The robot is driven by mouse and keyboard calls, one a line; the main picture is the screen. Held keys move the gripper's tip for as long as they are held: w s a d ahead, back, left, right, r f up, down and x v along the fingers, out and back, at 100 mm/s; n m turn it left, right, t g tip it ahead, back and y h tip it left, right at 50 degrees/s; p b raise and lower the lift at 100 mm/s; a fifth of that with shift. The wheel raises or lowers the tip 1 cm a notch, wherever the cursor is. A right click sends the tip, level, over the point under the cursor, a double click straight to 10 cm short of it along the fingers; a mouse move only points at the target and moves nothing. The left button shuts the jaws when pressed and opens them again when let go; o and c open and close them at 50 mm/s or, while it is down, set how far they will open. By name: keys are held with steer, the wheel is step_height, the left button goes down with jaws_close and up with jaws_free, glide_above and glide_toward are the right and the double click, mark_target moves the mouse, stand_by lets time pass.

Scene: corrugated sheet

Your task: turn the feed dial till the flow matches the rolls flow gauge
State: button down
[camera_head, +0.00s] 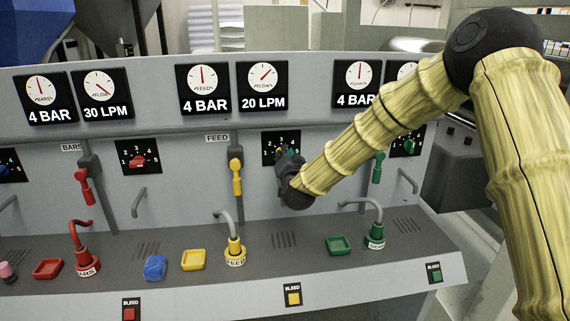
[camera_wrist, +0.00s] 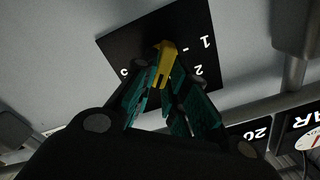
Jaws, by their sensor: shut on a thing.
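The feed dial is a yellow knob (camera_wrist: 167,52) on a black numbered plate (camera_head: 268,150), below the feed gauges. My gripper (camera_head: 288,160) reaches the dial from the right, and its teal-padded fingers are shut on the knob in the wrist view (camera_wrist: 166,82). In the head view my gripper hides most of the knob. The dial's setting cannot be told. The feed flow gauge (camera_head: 263,85) reads 20 LPM. The leftmost flow gauge (camera_head: 106,97) reads 30 LPM, above the red BARS station. No gauge is readably labelled rolls; the right flow gauge (camera_head: 402,72) is partly hidden by my arm.
A red dial (camera_head: 138,157) and a green dial (camera_head: 409,146) sit on either side. A yellow lever valve (camera_head: 236,176) stands just left of my gripper. Hose fittings and small trays line the ledge below. Grey handles (camera_head: 138,202) project from the panel.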

steer(key=shift+d+m+b, duration=0.15)
steer(key=shift+m+b, duration=0.3)
steer(key=shift+m, duration=0.15)
steer(key=c, duration=1.4)
jaws_free()
steer(key=shift+c, duration=0.2)
steer(key=shift+s, duration=0.15)
steer(key=s, duration=1.1)
steer(key=shift+s+d, duration=0.35)
steer(key=shift+d, duration=0.1)
